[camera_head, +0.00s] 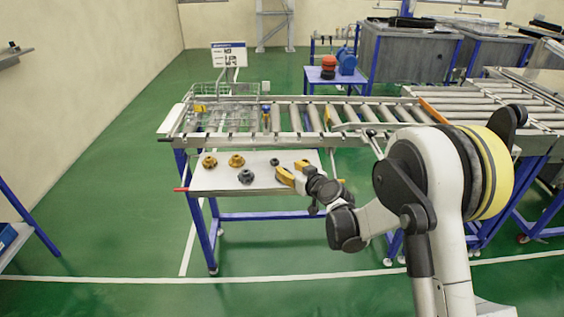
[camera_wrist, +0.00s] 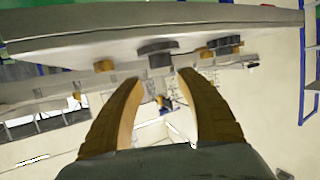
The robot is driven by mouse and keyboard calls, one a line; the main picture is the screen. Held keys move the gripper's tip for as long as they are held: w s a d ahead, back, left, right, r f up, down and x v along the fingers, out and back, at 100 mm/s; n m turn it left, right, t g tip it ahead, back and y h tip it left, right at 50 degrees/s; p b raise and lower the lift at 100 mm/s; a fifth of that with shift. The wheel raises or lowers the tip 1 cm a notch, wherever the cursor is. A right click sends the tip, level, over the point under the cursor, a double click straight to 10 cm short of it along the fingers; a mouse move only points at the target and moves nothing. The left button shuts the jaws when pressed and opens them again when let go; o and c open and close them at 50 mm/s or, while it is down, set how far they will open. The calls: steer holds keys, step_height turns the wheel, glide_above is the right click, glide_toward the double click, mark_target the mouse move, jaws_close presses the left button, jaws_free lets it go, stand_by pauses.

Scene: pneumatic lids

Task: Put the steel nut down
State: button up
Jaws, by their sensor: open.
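My gripper (camera_head: 288,168) is over the right part of the white shelf, its two yellow fingers apart. In the wrist view my gripper (camera_wrist: 156,80) is also open, with nothing held between the fingertips. A small dark grey piece (camera_head: 274,161), possibly the steel nut, rests on the shelf just beyond the fingertips. A larger dark knobbed piece (camera_head: 246,176) lies left of the gripper. The wrist view is upside down. It shows a dark piece (camera_wrist: 155,52) on the shelf edge, ahead of the fingers and apart from them. I cannot tell for certain which piece is the nut.
Two brass-coloured pieces (camera_head: 236,160) lie at the shelf's left. The white shelf (camera_head: 215,181) has bare room along its front. The roller conveyor (camera_head: 350,125) runs behind it, carrying a wire basket (camera_head: 222,112). A red handle (camera_head: 182,190) sticks out at the shelf's left corner.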

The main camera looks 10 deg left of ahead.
steer(key=shift+v, duration=0.9)
steer(key=s+d+r+m+g+h, duration=0.2)
steer(key=s+d+r+m+h, duration=0.15)
steer(key=s+d+r, duration=1)
steer(key=s+d+m+h, duration=0.1)
steer(key=s+d+h, duration=0.1)
steer(key=s+d, duration=0.6)
steer(key=s, duration=0.3)
steer(key=shift+d+r+g+h, duration=0.3)
steer(key=shift+g+h, duration=0.05)
steer(key=shift+g, duration=0.05)
steer(key=shift+o, duration=1)
steer(key=s+d+f+m+g+h, duration=0.1)
steer(key=s+d+f+m+h, duration=0.2)
steer(key=s+d, duration=0.5)
steer(key=s, duration=0.5)
steer(key=shift+f+g, duration=0.15)
steer(key=shift+g, duration=0.15)
steer(key=shift+a, duration=0.1)
